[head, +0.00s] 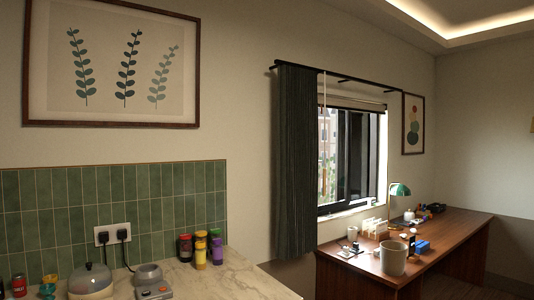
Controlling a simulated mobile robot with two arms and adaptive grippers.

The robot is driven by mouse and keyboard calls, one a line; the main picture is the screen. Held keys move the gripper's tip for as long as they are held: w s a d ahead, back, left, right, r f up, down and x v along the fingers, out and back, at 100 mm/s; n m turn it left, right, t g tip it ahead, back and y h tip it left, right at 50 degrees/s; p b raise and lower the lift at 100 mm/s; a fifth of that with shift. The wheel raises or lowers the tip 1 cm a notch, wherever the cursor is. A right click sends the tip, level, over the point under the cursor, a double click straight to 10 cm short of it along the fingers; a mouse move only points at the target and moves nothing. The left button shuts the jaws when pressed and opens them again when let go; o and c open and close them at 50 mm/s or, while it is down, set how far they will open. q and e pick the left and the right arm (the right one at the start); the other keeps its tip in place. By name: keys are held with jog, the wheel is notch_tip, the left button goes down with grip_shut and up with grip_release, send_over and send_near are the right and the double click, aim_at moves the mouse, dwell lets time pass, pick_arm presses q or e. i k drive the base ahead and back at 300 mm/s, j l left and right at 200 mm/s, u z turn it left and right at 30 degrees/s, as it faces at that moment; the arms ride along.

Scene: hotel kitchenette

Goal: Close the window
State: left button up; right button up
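The window (346,160) is in the wall to the right of centre in the head view, above a wooden desk. It has dark frames. Buildings and greenery show brightly through its left part, and dark uprights stand close together near its middle. The left part looks uncovered by a pane, but I cannot tell for sure at this distance. A dark curtain (295,165) hangs at its left and hides that edge. Neither of my grippers is in view.
The wooden desk (450,232) under the window bears a bin-like pot (393,258), a green lamp (399,189) and small items.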

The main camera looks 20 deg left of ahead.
aim_at(348, 180)
jog(key=u, duration=0.2)
jog(key=i+l+z, duration=0.25)
jog(key=i, duration=0.2)
jog(key=i+z, duration=0.2)
jog(key=i, duration=0.25)
jog(key=i+l+z, duration=0.15)
jog(key=i+z, duration=0.3)
jog(key=i, duration=0.55)
jog(key=i+j+z, duration=0.25)
jog(key=i+z, duration=0.15)
jog(key=i, duration=0.6)
jog(key=i+l+u, duration=0.35)
jog(key=i, duration=0.3)
jog(key=i+l+u, duration=0.3)
jog(key=i, duration=0.35)
jog(key=i+l+u, duration=0.35)
jog(key=i+l, duration=0.15)
jog(key=i, duration=0.05)
